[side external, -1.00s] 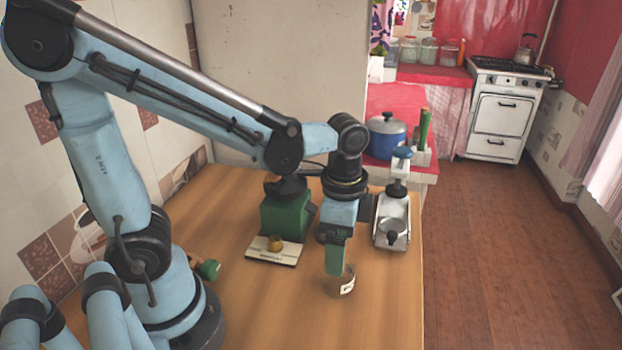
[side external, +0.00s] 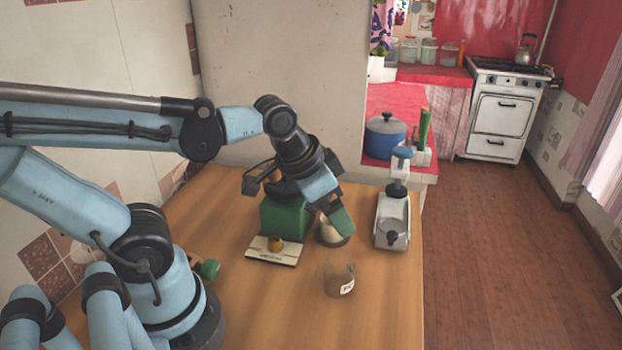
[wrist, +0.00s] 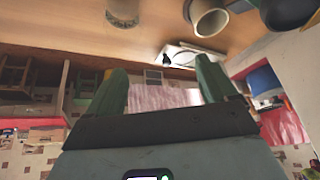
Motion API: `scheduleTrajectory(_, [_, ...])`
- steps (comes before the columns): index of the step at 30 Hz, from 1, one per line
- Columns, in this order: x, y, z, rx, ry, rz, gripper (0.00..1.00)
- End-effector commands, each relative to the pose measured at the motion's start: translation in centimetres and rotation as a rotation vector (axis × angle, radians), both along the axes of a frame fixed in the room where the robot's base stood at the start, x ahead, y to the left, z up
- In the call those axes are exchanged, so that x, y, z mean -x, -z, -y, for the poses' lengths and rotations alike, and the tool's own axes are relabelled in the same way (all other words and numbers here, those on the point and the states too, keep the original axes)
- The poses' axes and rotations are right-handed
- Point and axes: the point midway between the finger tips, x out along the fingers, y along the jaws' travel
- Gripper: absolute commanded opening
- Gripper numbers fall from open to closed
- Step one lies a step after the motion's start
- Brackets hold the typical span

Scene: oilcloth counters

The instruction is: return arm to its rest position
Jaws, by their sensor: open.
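A green scale (side external: 282,220) with a small round brown item (side external: 275,243) on its plate stands left of the gripper. A silver apparatus (side external: 393,222) stands to the right. A blue pot (side external: 385,138) sits on the red counter behind. The table's right front is clear.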

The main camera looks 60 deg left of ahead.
Motion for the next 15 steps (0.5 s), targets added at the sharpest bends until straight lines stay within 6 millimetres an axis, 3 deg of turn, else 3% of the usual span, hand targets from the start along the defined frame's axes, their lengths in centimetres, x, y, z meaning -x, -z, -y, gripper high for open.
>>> scheduleTrajectory(6, [-0.08,-0.09,-0.98,0.071,-0.148,0.130,0.85])
scheduleTrajectory(15, [-0.14,-0.15,-1.01,0.077,-0.156,0.138,0.85])
